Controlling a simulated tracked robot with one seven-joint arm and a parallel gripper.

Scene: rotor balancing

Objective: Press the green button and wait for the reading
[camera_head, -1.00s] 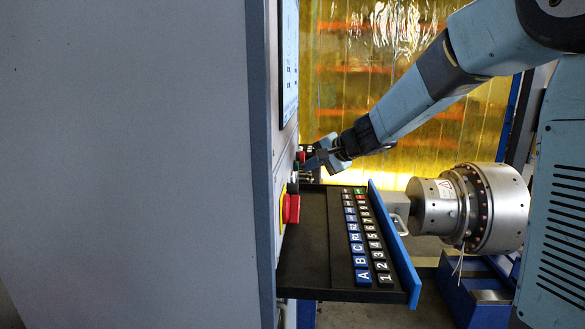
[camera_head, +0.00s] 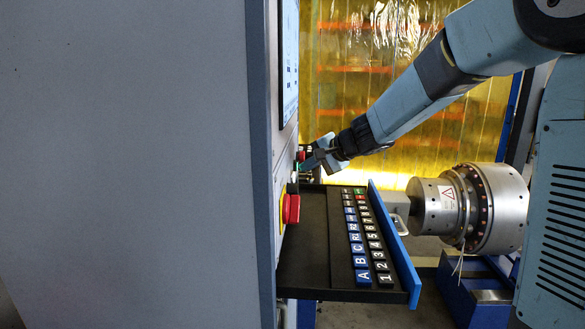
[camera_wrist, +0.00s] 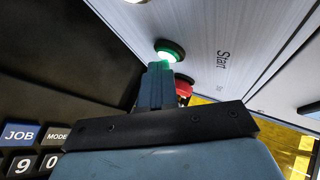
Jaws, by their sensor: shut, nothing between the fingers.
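The green button (camera_wrist: 170,50) glows bright in a dark ring on the light panel marked "Start" in the wrist view. My gripper (camera_wrist: 160,68) is shut and empty. Its fingertips are at the button's lower edge in that view; I cannot tell whether they touch it. In the head view my gripper (camera_head: 306,163) is at the cabinet's front panel, above the far end of the keyboard shelf. The screen (camera_head: 289,60) is seen edge-on and its reading is not legible.
A red button (camera_wrist: 184,88) is beside the fingers. A large red knob (camera_head: 290,209) sticks out of the panel nearer the head camera. The keyboard shelf (camera_head: 312,240) juts out below my gripper. The metal rotor (camera_head: 495,208) is to the right, before a yellow curtain (camera_head: 345,90).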

